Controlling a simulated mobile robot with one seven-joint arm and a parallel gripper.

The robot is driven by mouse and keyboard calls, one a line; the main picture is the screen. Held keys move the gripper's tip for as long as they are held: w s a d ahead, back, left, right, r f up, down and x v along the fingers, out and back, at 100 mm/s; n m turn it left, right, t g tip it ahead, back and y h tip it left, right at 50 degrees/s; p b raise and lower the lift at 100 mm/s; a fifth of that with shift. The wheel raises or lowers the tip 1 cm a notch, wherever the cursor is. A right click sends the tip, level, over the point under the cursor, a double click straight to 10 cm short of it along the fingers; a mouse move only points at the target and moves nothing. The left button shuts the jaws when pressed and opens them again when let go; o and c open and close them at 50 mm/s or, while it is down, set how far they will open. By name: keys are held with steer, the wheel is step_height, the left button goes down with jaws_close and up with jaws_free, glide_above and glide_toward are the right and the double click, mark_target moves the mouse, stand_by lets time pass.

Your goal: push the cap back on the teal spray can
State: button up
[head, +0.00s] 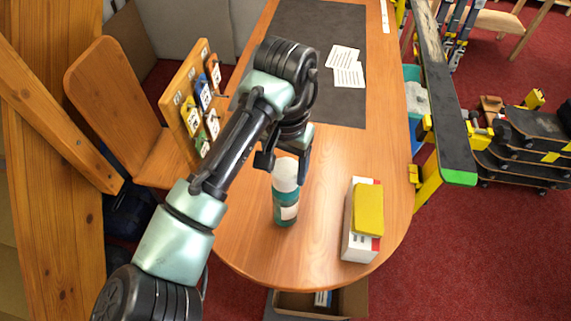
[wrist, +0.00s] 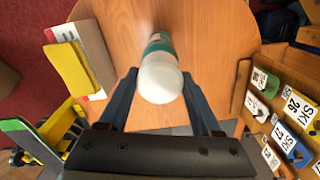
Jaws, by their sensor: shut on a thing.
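The teal spray can (head: 281,201) stands upright near the rounded front end of the wooden table. The white cap (head: 286,176) is at the can's top, in line with it; I cannot tell whether it is fully seated. My gripper (head: 284,168) points down over the can, its fingers shut on the cap from both sides. In the wrist view the cap (wrist: 160,82) is between the two fingers (wrist: 160,88), with the can's teal body (wrist: 159,46) beyond it. The join between cap and can is not clear.
A white and red box (head: 359,243) with a yellow block (head: 369,209) on it stands to the right of the can. A wooden tag board (head: 182,92) stands at the left table edge. A dark mat (head: 300,32) with papers (head: 347,73) lies farther back.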

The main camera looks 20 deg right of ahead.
steer(key=shift+f, duration=0.4)
stand_by(0.5)
steer(key=o, duration=1.5)
steer(key=shift+r+p, duration=3.45)
steer(key=shift+r, duration=0.1)
steer(key=shift+c, duration=0.2)
jaws_close()
